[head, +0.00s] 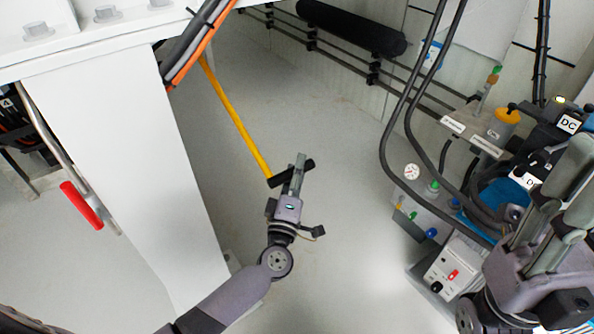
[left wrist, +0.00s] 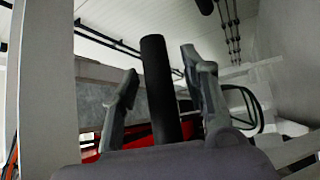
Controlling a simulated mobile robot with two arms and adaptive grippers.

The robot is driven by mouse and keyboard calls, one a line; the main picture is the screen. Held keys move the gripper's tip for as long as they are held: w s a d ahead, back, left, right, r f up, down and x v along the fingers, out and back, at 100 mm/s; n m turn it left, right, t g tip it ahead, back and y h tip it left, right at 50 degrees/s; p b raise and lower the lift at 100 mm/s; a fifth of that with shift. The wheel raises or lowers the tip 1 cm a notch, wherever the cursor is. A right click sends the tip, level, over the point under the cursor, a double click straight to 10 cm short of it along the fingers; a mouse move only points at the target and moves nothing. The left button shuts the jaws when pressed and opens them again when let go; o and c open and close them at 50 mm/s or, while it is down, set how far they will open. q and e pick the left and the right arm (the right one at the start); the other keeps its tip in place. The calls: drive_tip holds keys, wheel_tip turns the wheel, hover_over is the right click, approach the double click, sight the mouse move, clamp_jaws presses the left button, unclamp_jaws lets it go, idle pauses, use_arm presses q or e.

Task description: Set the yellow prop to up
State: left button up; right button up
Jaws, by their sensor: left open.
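The yellow prop (head: 235,122) is a thin rod that hangs down at a slant from near the cables under the white frame. Its lower end meets a black crosswise grip (head: 305,165). My left gripper (head: 296,172) is at this black grip. In the left wrist view the black grip (left wrist: 158,88) stands between the two spread fingers of my left gripper (left wrist: 160,95), with a gap visible on both sides. My right gripper (head: 570,205) is at the right edge, in front of the equipment, and its jaw opening is unclear.
A white post (head: 140,160) of the frame stands left of my left arm. A red-handled lever (head: 82,205) is at the far left. Equipment with black hoses (head: 395,110) fills the right side. The grey floor (head: 340,240) between is clear.

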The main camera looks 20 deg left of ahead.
use_arm(q)
drive_tip(key=shift+c, duration=0.5)
clamp_jaws()
idle(0.3)
